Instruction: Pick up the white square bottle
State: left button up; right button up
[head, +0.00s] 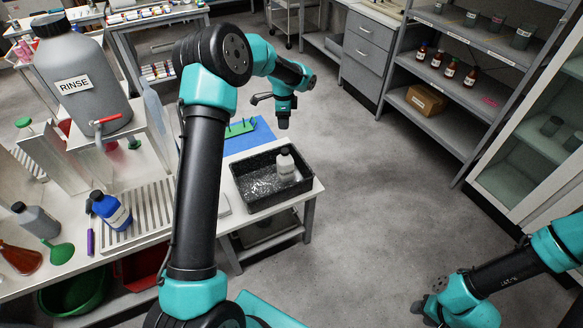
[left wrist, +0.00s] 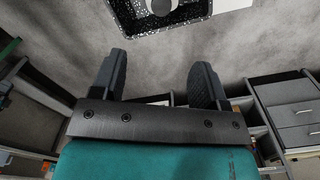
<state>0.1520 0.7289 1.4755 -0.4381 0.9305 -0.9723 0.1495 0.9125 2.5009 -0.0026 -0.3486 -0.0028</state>
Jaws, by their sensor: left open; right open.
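The white square bottle (head: 285,164) stands upright in the right part of a black speckled tray (head: 242,189). In the left wrist view the bottle (left wrist: 163,6) is cut off by the top edge, inside the tray (left wrist: 134,34). My left gripper (head: 283,122) is above and beyond the tray, pointing down, apart from the bottle. In the left wrist view its two fingers (left wrist: 160,75) are wide apart with nothing between them. My right gripper (head: 428,310) is low at the right, far from the tray; its fingers are hard to make out.
A blue mat with a green rack (head: 240,128) lies behind the tray. A grey RINSE container (head: 80,85), a blue bottle (head: 112,212) and a ribbed drainer (head: 150,205) stand left on the bench. Shelves (head: 470,80) stand at the back right. The middle floor is clear.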

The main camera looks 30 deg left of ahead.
pick_arm(q)
send_over(285, 150)
jog(key=f, duration=1.2)
jog(key=shift+s+d, duration=0.1)
jog(key=shift+s, duration=0.15)
jog(key=shift+f, duration=0.15)
jog(key=shift+w+f, duration=0.15)
jog(key=shift+f, duration=2.4)
jog(key=shift+c, duration=0.2)
grip_shut()
